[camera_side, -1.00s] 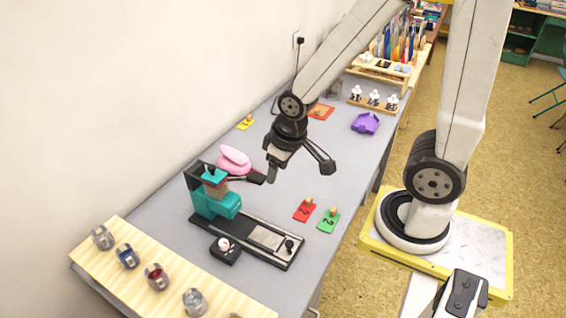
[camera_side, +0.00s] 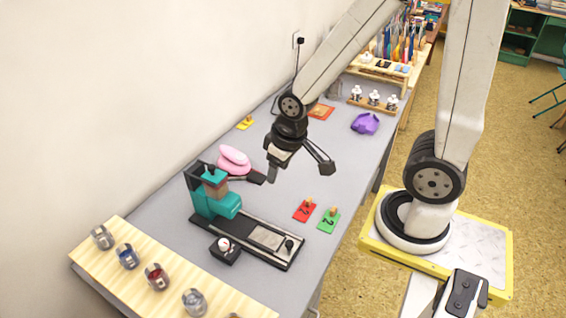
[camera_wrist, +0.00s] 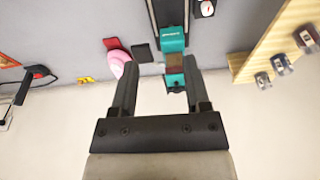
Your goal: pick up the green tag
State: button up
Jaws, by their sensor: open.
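The green tag (camera_side: 328,220) lies flat on the grey table near its right edge. It has a dark mark like a "2" and a small tan knob on top. A red tag (camera_side: 304,210) with a similar knob lies just to its left. My gripper (camera_side: 301,173) hangs above the table, up and to the left of the green tag and apart from it. In the wrist view my gripper (camera_wrist: 158,72) has its two fingers spread with nothing held between them. The green tag does not show in the wrist view.
A teal stamping machine (camera_side: 217,195) on a black rail stands left of the tags. A wooden board (camera_side: 140,272) holds several small jars.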

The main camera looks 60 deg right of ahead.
jog(key=s+d+f+m+g, duration=0.1)
jog(key=s+d+f+m, duration=0.1)
jog(key=d+f+m, duration=0.75)
jog(key=m+g, duration=0.2)
jog(key=m, duration=0.6)
send_over(333, 210)
jog(key=f, duration=0.7)
jog(key=shift+s+f, duration=0.2)
jog(key=shift+f, duration=0.15)
jog(key=shift+f, duration=0.1)
jog(key=shift+f, duration=1.15)
jog(key=shift+f, duration=0.2)
jog(key=shift+w+f, duration=0.15)
jog(key=shift+f, duration=2.25)
grip_shut()
